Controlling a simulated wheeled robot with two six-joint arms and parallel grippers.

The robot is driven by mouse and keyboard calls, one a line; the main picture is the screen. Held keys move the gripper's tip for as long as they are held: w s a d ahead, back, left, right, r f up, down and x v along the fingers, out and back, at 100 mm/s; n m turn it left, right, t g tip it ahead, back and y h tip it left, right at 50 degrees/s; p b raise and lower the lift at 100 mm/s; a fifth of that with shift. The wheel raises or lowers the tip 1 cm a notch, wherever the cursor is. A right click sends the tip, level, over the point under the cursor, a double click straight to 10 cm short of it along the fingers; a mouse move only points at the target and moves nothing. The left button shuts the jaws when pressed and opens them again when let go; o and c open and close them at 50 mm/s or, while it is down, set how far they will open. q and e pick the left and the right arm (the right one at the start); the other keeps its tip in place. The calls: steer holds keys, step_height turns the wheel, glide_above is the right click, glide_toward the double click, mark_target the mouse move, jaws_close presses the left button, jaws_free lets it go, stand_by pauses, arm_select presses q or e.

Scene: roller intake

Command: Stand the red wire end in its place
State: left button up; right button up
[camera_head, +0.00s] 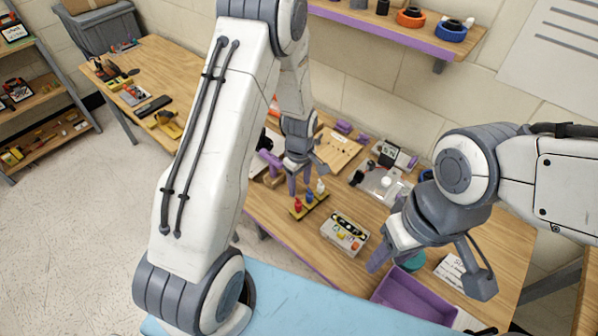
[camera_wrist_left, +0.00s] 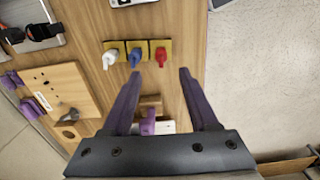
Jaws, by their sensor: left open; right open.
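The red wire end (camera_head: 298,204) stands upright at the near left end of a yellow holder (camera_head: 303,211), beside a blue wire end (camera_head: 309,197) and a white one (camera_head: 320,187). In the left wrist view the red wire end (camera_wrist_left: 161,57) is on its yellow square, just beyond my open left gripper (camera_wrist_left: 158,75). Nothing is between the fingers. In the head view my left gripper (camera_head: 307,177) hangs close above the holder. My right gripper (camera_head: 428,273) is open and empty over the right part of the bench, by a purple tray (camera_head: 420,298).
A grey box with yellow and orange buttons (camera_head: 345,233) stands right of the holder. A wooden board (camera_head: 338,150) and a metal plate device (camera_head: 382,186) lie behind. A purple part on a wooden block (camera_wrist_left: 148,122) shows below the fingers in the left wrist view.

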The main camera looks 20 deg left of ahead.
mark_target(298, 203)
arm_select(q)
steer(key=shift+a+f, duration=0.3)
steer(key=shift+f, duration=0.2)
step_height(298, 203, down, 10)
steer(key=b, duration=0.8)
steer(key=shift+r, duration=0.25)
jaws_close()
steer(key=shift+r+p, duration=2.6)
steer(key=shift+r, duration=0.5)
